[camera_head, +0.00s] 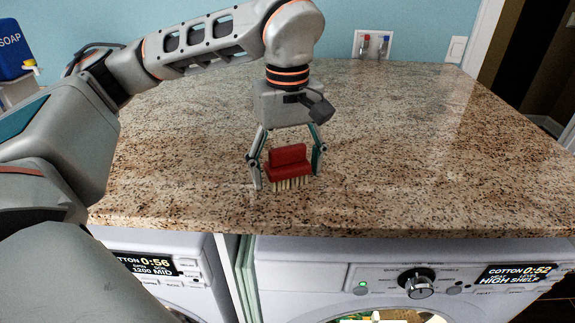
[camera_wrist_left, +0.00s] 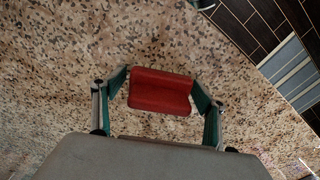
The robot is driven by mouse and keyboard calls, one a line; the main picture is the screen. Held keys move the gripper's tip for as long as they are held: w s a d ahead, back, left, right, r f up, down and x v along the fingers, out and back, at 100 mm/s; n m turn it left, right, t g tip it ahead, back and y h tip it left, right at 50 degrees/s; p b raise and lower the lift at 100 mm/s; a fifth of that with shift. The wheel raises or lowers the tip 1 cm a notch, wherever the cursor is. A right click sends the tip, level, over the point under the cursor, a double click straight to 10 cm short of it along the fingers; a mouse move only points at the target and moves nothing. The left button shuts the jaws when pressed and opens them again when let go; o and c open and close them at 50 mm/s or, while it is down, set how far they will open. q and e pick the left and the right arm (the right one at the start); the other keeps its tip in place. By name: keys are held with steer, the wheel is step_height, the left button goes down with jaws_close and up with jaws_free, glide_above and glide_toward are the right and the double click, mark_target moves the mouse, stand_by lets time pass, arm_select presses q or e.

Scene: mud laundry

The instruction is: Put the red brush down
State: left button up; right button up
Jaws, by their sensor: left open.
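The red brush (camera_head: 288,164) has a red body and pale bristles pointing down. It stands upright on the granite countertop (camera_head: 420,140), near the front edge. My left gripper (camera_head: 287,178) points down over it, with one finger on each side. The fingers are open, and a gap shows between the brush and at least the left finger. In the left wrist view the red brush (camera_wrist_left: 161,91) lies between the two open fingertips (camera_wrist_left: 160,88). My right gripper is not in view.
Two white washing machines stand under the counter, one at the left (camera_head: 150,250) and one at the right (camera_head: 330,262). A blue soap container (camera_head: 14,50) is at the far left. Wall taps (camera_head: 373,45) are at the back. The right half of the counter is clear.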

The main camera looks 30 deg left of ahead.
arm_select(q)
step_height(320, 180, up, 12)
steer(key=shift+r+p, duration=0.15)
steer(key=shift+p, duration=0.35)
stand_by(0.6)
